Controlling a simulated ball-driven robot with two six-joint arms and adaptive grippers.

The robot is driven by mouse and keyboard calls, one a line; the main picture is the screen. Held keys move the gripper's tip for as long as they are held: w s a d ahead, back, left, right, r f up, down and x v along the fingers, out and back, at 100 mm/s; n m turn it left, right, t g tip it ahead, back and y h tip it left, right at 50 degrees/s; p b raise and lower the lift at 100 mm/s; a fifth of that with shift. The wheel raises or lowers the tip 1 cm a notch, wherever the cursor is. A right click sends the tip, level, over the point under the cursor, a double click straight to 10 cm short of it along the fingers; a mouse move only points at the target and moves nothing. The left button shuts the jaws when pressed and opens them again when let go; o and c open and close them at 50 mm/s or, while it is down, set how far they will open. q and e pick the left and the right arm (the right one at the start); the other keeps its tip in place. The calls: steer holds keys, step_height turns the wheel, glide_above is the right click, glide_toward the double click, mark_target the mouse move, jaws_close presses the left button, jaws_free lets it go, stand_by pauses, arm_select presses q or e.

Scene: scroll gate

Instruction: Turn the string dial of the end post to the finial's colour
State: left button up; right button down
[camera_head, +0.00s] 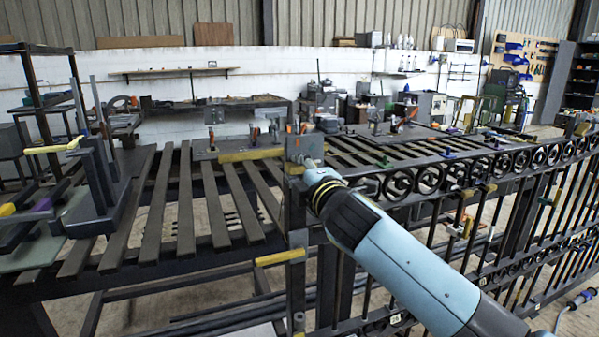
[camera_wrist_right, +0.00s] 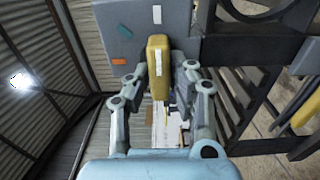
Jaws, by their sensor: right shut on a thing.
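The end post (camera_head: 296,215) stands at the near end of the gate, with a grey box at its top (camera_head: 305,147). In the right wrist view, a grey dial plate (camera_wrist_right: 180,22) bears a green mark (camera_wrist_right: 124,31), a white mark (camera_wrist_right: 157,14) and an orange mark (camera_wrist_right: 118,61). A yellow knob (camera_wrist_right: 158,55) with a white strip sits in front of it; the strip lines up with the white mark. My right gripper (camera_wrist_right: 160,75) is shut on the yellow knob, a finger on each side. I cannot make out the finial surely. My left gripper is out of view.
The black scroll gate (camera_head: 430,180) runs off to the right behind my right arm. A slatted bench (camera_head: 185,205) fills the left and middle. A dark upright frame (camera_head: 105,185) stands on it at the left. A yellow bar (camera_head: 250,155) lies just left of the post top.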

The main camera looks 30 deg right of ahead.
stand_by(0.3)
steer(key=c, duration=1.2)
jaws_free()
steer(key=shift+s, duration=0.1)
steer(key=shift+s+a+f, duration=0.1)
steer(key=shift+s, duration=0.2)
steer(key=v, duration=1.1)
steer(key=shift+s, duration=0.15)
